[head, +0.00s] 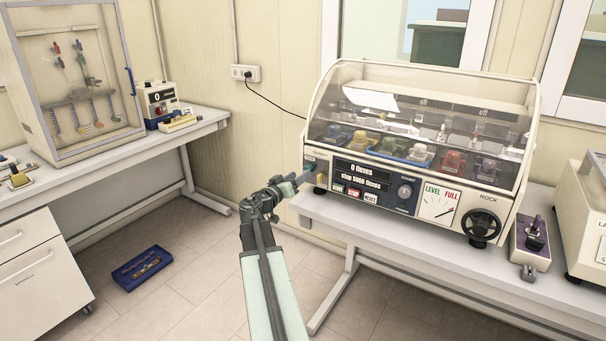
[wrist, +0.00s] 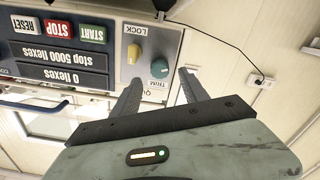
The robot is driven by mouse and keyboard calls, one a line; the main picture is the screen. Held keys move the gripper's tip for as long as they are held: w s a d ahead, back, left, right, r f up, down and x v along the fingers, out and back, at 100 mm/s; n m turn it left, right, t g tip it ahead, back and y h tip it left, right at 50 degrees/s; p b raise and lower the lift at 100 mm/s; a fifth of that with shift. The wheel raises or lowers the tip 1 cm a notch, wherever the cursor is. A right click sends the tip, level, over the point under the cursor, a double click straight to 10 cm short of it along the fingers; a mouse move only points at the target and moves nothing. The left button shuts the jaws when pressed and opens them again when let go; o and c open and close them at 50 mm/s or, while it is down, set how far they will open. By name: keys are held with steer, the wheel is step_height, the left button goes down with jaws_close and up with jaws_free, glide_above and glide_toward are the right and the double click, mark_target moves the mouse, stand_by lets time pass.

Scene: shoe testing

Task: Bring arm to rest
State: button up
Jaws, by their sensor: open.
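My gripper (head: 295,181) is open in the head view, at the end of my raised arm, close to the left end of the flex machine's front panel (head: 372,187). In the wrist view the picture is upside down, and my gripper's two fingers (wrist: 160,88) stand apart with nothing held. A green knob (wrist: 159,67) shows between the fingers and a yellow knob (wrist: 134,53) lies just beyond them. Whether a fingertip touches the panel I cannot tell. The display reads 0 flexes and stop 5000 flexes.
The flex machine stands on a bench (head: 430,253) under a clear curved hood (head: 430,100). A small device with a purple top (head: 535,235) is at its right. A blue tray (head: 141,268) lies on the floor at the left. A glass-fronted cabinet (head: 30,80) stands on the left bench. The floor between benches is mostly clear.

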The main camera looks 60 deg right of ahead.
steer(key=a, duration=0.3)
steer(key=shift+a, duration=0.35)
